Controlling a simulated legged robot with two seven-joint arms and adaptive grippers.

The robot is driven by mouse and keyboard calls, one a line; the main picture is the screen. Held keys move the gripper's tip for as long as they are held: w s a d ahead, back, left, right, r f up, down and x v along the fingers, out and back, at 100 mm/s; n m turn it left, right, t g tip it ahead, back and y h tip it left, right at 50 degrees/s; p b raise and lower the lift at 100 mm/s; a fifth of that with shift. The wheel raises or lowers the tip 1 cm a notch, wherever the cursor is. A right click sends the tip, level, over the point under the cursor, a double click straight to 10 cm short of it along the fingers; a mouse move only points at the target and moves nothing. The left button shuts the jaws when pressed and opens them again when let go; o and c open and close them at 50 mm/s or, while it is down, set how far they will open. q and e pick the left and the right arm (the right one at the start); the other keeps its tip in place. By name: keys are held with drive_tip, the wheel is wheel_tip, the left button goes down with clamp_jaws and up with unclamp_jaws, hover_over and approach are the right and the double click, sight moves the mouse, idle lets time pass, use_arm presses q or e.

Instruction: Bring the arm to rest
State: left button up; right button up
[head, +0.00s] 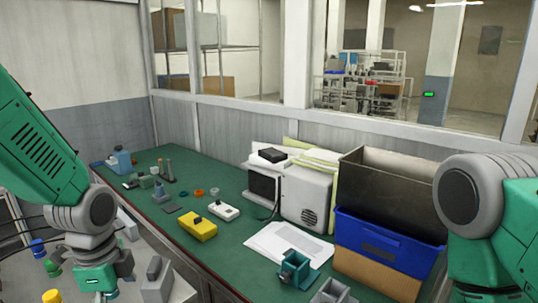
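My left arm (38,150) comes in from the left, bent at a grey joint, with its lower green link (97,279) pointing down at the bottom left, off the table's near side. No fingers show there. My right arm (505,240) shows at the right edge as a grey rounded joint and green links. Its gripper is outside the picture. I see nothing held by either arm in this view.
A green-topped bench (225,245) carries small parts, a yellow box (198,228), a white boxy device (306,197) and papers (283,242). Windows line the back.

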use_arm(q)
drive_tip(key=s+f+n, duration=0.4)
drive_tip(key=s+f, duration=0.1)
drive_tip(key=f, duration=0.3)
drive_tip(key=s+f+n, duration=0.4)
drive_tip(key=f, duration=0.4)
drive_tip(key=s+a+f+n, duration=0.1)
drive_tip(key=s+f+n, duration=0.3)
drive_tip(key=s, duration=0.4)
drive_tip(key=s+a+f+n, duration=0.2)
drive_tip(key=s+f+n, duration=0.3)
drive_tip(key=s, duration=0.3)
drive_tip(key=w+d+f+m+b, duration=0.1)
drive_tip(key=w+d+f+b, duration=0.1)
drive_tip(key=f+b, duration=0.9)
drive_tip(key=shift+w+f+t+b, duration=0.3)
drive_tip(key=shift+w+b, duration=0.55)
drive_tip(key=shift+b, duration=0.05)
use_arm(e)
wheel_tip(320, 180, down, 13)
drive_tip(key=shift+w, duration=0.3)
